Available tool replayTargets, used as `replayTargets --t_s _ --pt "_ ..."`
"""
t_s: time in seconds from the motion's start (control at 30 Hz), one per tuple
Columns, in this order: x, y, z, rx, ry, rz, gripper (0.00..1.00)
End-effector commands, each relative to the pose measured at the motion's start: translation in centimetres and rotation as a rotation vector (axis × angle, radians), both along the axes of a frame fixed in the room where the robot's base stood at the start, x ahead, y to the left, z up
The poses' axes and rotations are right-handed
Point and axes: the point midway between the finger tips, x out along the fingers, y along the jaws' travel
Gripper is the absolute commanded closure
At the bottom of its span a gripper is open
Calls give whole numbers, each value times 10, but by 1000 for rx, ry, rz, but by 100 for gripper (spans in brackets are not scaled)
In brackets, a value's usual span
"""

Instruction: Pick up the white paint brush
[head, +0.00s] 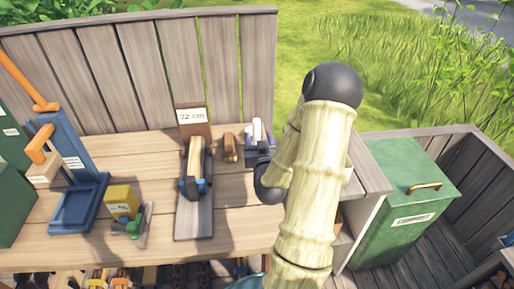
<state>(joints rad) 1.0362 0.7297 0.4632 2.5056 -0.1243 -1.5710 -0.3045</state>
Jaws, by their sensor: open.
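A small pale, whitish object (257,129), which looks like the white paint brush, stands near the back of the wooden workbench (130,160). It is too small to make out its bristles and handle clearly. My gripper (258,149) is open right at this object, on its near side in the picture. The dark gripper parts hide the object's lower end. I cannot tell whether the fingers touch it or stand around it.
A brown block-like item (230,143) is just left. Further left are a measuring board (194,222) marked "22 cm", a yellow-and-green item (123,208) and a blue stand (82,203). A plank fence (150,70) backs the bench; a green bin (405,190) is right.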

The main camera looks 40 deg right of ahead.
Motion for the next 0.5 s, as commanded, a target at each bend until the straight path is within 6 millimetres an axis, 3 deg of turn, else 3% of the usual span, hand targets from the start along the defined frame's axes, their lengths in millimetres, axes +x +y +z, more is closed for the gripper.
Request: replayTargets --t_s 0.3,0.5 --pt "38 -25 2 1 -1 -2 49" --pt "43 -27 0 1 1 -2 49"
